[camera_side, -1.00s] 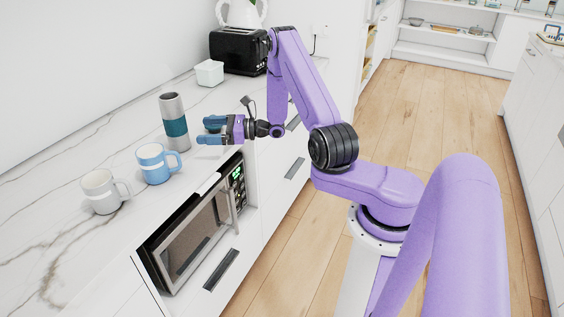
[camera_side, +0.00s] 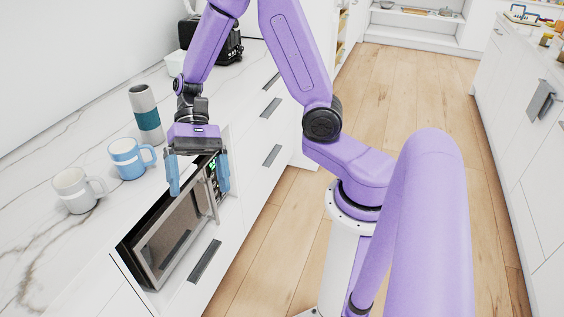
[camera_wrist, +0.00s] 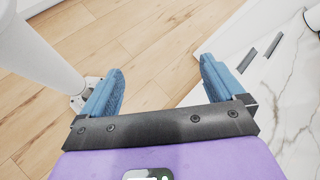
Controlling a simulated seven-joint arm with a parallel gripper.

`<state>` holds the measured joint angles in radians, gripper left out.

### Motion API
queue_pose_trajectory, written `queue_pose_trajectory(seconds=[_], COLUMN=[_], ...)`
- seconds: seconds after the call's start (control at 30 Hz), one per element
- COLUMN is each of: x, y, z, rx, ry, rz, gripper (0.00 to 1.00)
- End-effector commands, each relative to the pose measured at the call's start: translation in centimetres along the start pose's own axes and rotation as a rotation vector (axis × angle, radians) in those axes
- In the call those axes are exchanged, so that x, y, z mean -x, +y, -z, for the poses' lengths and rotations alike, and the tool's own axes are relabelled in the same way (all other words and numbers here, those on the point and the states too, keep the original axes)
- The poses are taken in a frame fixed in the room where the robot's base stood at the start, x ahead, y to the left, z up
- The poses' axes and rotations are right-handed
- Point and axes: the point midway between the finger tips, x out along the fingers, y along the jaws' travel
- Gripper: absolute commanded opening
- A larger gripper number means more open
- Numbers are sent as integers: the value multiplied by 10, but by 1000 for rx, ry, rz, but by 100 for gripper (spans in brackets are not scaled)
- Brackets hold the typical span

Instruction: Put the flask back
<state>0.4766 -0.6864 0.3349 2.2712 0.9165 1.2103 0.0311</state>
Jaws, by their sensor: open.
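The flask (camera_side: 146,113), a grey cylinder with a teal band, stands upright on the marble counter (camera_side: 60,153) in the side view. My gripper (camera_side: 199,190) is open and empty, with its blue fingers pointing down. In the side view it appears in front of the microwave, to the right of and lower than the flask, and apart from it. In the wrist view my gripper (camera_wrist: 160,85) has its fingers wide apart with nothing between them. The flask does not show in the wrist view.
A blue mug (camera_side: 127,160) and a white mug (camera_side: 74,190) stand on the counter left of my gripper. A microwave (camera_side: 170,245) is built in below the counter edge. A black toaster (camera_side: 229,48) is partly hidden behind my arm. Wooden floor (camera_side: 395,90) lies clear at the right.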

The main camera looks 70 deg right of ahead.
Motion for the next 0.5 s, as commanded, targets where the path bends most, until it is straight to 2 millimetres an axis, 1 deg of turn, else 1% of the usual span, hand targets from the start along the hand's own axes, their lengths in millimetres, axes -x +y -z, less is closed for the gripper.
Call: queue_pose_trajectory(seconds=[0.03,0.2,0.3,0.5], x=[-5,-16,-18,-15], y=[9,44,64,96], z=[-12,-41,-54,-73], rx=[71,312,463,785], ry=[13,63,94,166], rz=[-73,-309,-436,-661], gripper=[96,96,96,96])
